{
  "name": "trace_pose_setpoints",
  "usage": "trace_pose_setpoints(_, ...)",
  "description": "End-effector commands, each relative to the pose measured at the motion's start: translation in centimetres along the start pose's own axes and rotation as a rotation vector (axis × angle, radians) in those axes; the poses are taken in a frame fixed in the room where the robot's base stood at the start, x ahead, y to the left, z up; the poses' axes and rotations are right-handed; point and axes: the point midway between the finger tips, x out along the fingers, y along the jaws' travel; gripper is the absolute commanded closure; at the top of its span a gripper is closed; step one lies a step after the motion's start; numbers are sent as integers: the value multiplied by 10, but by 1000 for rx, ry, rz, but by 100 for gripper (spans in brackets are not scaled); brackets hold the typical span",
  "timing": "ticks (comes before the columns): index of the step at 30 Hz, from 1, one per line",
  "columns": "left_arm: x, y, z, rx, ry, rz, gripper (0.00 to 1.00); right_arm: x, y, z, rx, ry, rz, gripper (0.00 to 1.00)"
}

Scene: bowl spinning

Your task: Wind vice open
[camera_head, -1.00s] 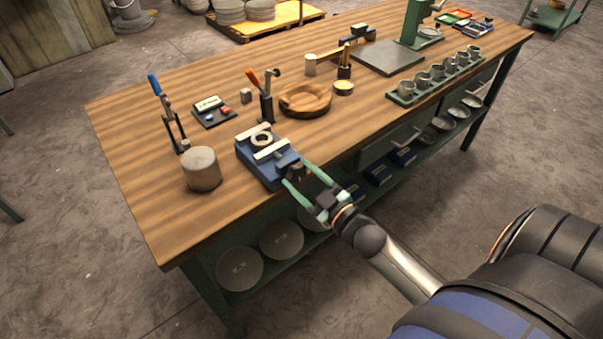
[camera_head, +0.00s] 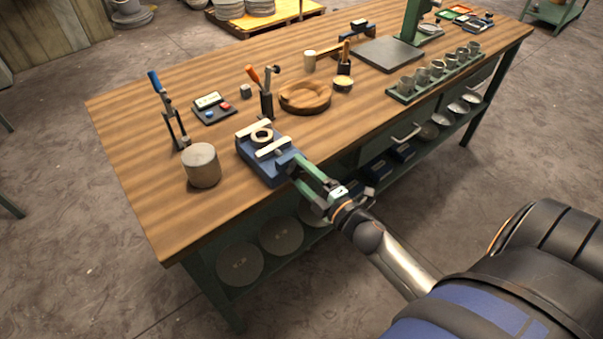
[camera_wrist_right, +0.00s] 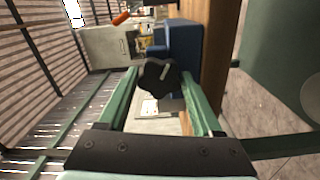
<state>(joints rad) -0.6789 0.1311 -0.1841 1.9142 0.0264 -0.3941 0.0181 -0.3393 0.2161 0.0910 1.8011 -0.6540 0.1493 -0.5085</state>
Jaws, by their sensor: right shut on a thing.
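The blue vice (camera_head: 262,166) stands at the near edge of the workbench, with pale jaw bars on top. A pale metal ring (camera_head: 262,134) sits between the bars. The vice's blue side also shows in the right wrist view (camera_wrist_right: 184,45). Its dark lobed handle knob (camera_wrist_right: 158,75) faces my gripper. My right gripper (camera_head: 299,171) is at the vice's front end, its green fingers on either side of the knob and shut on it. The knob is mostly hidden by the fingers in the head view. My left gripper is not in view.
On the wooden bench (camera_head: 130,130), a grey cylinder (camera_head: 202,166) stands left of the vice. A blue-handled tool (camera_head: 162,100), a button box (camera_head: 214,108) and a wooden bowl (camera_head: 305,97) stand behind. A rack of metal cups (camera_head: 437,72) stands at right. Discs lie on the shelf below.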

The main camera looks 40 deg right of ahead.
Motion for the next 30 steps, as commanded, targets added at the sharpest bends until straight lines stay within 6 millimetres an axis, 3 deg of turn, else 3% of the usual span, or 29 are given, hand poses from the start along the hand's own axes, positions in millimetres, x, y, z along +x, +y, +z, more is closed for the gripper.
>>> trace_pose_setpoints(30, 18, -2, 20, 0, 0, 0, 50, 0, -1, -1, -967, 2, 1, 89)
